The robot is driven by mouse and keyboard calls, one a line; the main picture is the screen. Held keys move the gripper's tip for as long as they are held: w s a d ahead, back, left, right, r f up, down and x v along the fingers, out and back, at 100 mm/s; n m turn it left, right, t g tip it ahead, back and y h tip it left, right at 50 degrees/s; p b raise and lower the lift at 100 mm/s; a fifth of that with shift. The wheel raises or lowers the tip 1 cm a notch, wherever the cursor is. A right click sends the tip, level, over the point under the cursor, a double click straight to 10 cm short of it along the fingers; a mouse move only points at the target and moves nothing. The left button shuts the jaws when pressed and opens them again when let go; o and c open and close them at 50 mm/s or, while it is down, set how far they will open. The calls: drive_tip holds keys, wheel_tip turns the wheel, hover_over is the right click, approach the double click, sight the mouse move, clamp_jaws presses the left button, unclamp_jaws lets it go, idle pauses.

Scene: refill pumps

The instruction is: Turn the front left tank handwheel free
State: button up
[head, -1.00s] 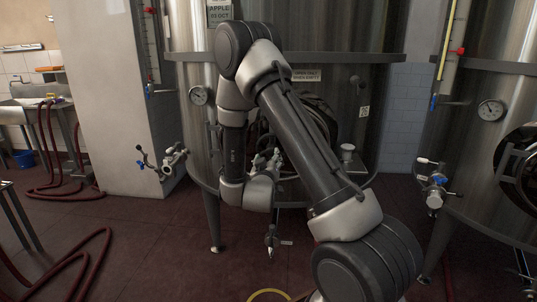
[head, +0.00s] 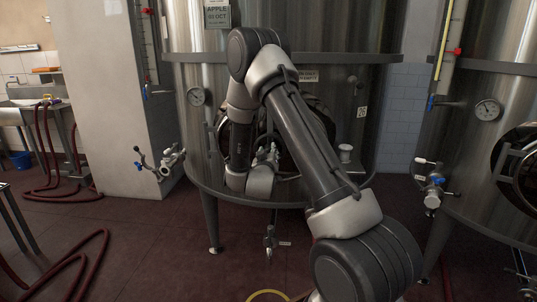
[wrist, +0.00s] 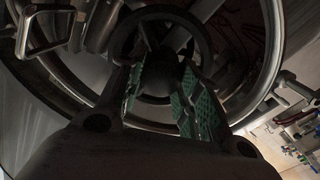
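The handwheel (wrist: 204,47) is a dark ring with spokes and a hub, in front of the round tank hatch in the wrist view. My gripper (wrist: 161,82) points at it, its two green-padded fingers well apart on either side of the dark hub area. The picture is dim, and I cannot tell whether the fingers touch the wheel. In the head view, the front tank (head: 330,100) stands behind my arm. Its dark hatch (head: 300,158) is partly covered by my arm, and I cannot make out the handwheel clearly there.
A gauge (head: 196,96) and a side valve (head: 172,160) sit left of my arm. A bottom outlet (head: 270,240) hangs below the tank. Another tank (head: 490,75) stands right. Red hoses (head: 85,262) lie on the floor.

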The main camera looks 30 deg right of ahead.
clamp_jaws()
drive_tip(key=n, duration=0.3)
drive_tip(key=shift+n, duration=0.3)
drive_tip(key=n, duration=0.4)
drive_tip(key=shift+a+n, duration=0.1)
drive_tip(key=shift+n, duration=0.2)
drive_tip(key=n, duration=0.4)
drive_tip(key=shift+f, duration=0.1)
drive_tip(key=n, duration=0.5)
drive_tip(key=shift+f, duration=0.1)
drive_tip(key=shift+n, duration=0.3)
